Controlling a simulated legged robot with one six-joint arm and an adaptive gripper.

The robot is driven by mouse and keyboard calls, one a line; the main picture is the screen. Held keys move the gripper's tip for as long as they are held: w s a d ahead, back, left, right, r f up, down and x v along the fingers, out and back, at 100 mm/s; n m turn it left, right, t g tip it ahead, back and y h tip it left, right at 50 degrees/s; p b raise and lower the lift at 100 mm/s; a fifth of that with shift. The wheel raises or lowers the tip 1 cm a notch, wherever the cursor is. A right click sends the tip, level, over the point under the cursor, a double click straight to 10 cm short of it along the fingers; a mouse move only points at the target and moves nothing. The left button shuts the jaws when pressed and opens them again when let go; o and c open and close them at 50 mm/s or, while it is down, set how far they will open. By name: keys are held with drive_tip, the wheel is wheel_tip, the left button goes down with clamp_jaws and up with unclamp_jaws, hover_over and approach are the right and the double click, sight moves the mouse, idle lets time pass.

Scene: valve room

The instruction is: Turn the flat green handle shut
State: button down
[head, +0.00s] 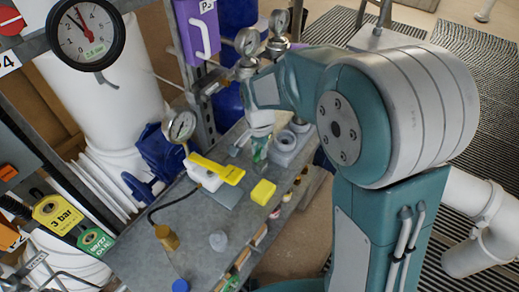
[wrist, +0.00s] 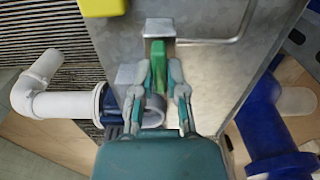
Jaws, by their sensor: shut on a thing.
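The flat green handle (wrist: 158,62) stands between my two fingers in the wrist view, its top end showing past the fingertips. My gripper (wrist: 160,82) is shut on it, with one finger along each side. A grey round fitting (wrist: 155,108) shows just below the handle between the fingers. In the head view, my gripper (head: 259,140) reaches down to the bench, and a bit of the green handle (head: 260,155) shows under it. My arm and fingers hide most of the valve there.
The grey metal bench (head: 215,212) carries a valve with a flat yellow handle (head: 217,168) and a yellow block (head: 263,192), both close to my gripper. Grey fittings (head: 285,141) stand just right of it. Gauges (head: 180,125) and a brass piece (head: 167,237) are on the left.

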drive_tip(key=shift+s+f+m, duration=0.1)
drive_tip(key=shift+m, duration=0.2)
drive_tip(key=c, duration=0.7)
unclamp_jaws()
drive_tip(key=shift+a, duration=0.2)
wheel_tip(320, 180, up, 12)
drive_tip(key=shift+f, duration=0.1)
